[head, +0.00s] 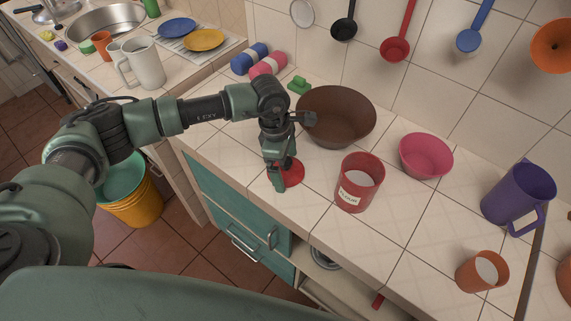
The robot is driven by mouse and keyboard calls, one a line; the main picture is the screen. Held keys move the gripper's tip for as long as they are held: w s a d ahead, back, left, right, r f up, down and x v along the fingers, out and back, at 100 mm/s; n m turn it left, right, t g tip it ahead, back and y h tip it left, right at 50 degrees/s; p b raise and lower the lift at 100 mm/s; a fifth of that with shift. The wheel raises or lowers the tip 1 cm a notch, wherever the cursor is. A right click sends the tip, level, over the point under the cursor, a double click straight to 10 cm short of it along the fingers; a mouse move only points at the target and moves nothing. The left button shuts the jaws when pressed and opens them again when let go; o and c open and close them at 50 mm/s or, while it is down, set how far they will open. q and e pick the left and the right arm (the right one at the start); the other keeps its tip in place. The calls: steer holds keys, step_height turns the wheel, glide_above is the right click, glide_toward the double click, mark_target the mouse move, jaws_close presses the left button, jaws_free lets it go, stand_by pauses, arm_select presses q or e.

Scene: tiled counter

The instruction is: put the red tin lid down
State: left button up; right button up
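The red tin lid (294,173) is a flat red disc, lying at or just above the tiled counter near its front edge. My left gripper (279,182) points down at the lid's left side and hides part of it. I cannot tell whether its fingers are closed on the lid or parted around its rim. The red tin (348,196), with a white label, stands open to the right of the lid, with white contents showing. My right gripper is not in view.
A large brown bowl (345,105) stands behind the lid, with a pink bowl (426,156) to its right. A purple jug (520,192) and an orange cup (482,270) stand farther right. Tiles left of the lid and right of the tin are clear.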

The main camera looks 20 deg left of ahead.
arm_select(q)
steer(key=shift+r, duration=0.15)
steer(key=r+b, duration=0.1)
steer(key=r, duration=0.2)
steer(key=a+r+b, duration=0.1)
steer(key=r, duration=0.3)
steer(key=r+b, duration=0.1)
steer(key=r, duration=0.2)
steer(key=shift+a+r+b, duration=0.3)
steer(key=shift+a+r, duration=0.05)
steer(key=shift+r, duration=0.05)
steer(key=shift+a+r, duration=0.1)
steer(key=shift+r, duration=0.45)
steer(key=shift+s+f, duration=0.1)
steer(key=shift+s, duration=0.05)
